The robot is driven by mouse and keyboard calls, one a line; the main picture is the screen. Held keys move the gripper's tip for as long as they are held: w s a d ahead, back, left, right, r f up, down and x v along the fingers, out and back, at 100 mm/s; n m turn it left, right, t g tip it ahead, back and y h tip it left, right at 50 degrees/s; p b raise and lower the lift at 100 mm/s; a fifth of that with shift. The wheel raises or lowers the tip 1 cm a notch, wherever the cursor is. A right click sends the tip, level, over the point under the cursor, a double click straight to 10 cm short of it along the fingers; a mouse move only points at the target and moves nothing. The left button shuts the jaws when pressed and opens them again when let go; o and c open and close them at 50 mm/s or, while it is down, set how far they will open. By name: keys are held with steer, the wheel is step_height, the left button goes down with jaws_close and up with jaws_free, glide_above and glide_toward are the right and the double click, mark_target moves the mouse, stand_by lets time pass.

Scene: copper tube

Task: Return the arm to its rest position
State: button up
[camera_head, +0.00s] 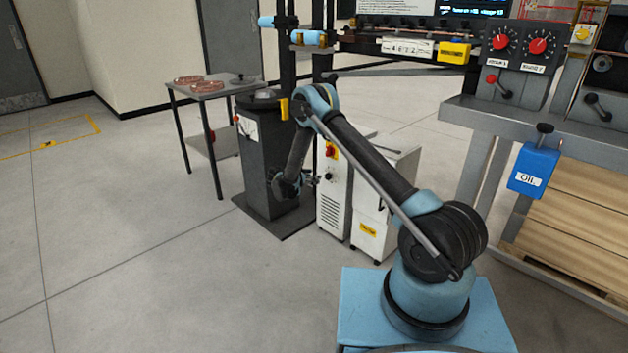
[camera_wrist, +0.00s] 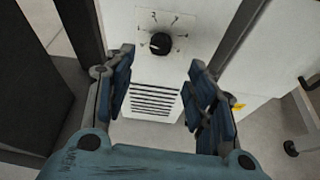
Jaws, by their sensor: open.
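My arm reaches out from its blue base, rises to a bent elbow and hangs down on the far side. In the head view my gripper (camera_head: 308,179) is small and partly hidden, low beside the dark pedestal (camera_head: 262,165) and the white cabinet (camera_head: 333,195). In the wrist view my gripper (camera_wrist: 157,95) is open, its two blue-padded fingers apart with nothing between them. Beyond the fingers is the white cabinet's front, with a black knob (camera_wrist: 160,43) and vent slots (camera_wrist: 152,101). I cannot tell whether the gripper touches anything.
A small table (camera_head: 215,88) with copper coils (camera_head: 190,80) stands behind at the left. A second white cabinet (camera_head: 378,215) stands close to the arm. The grey bench (camera_head: 480,113) and blue oil box (camera_head: 533,170) are at the right. The floor at the left is clear.

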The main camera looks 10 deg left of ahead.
steer(key=s+d+r+m+g, duration=0.1)
steer(key=d+r+m+g, duration=0.15)
steer(key=d+r, duration=0.6)
steer(key=s+d+r+m+g, duration=0.1)
steer(key=d+r+m, duration=0.35)
steer(key=r, duration=0.65)
steer(key=s+d+r+m+g+y, duration=0.25)
steer(key=s+d+r+m, duration=0.35)
steer(key=s+d+r, duration=0.9)
steer(key=s+d+r+m+g+y, duration=0.1)
steer(key=s+d+m, duration=0.35)
steer(key=s, duration=0.65)
steer(key=s+d+m+g+y, duration=0.1)
steer(key=s+d+m+y, duration=0.15)
steer(key=s+d, duration=0.6)
steer(key=s+a+f+m+y, duration=0.1)
steer(key=s+f+m, duration=0.2)
steer(key=s, duration=0.8)
steer(key=s+a+f+m+y, duration=0.1)
steer(key=s+f+m, duration=0.3)
steer(key=s, duration=0.7)
steer(key=shift+s+a+f+g, duration=0.25)
steer(key=shift+a+f+g, duration=0.2)
steer(key=shift+f, duration=0.3)
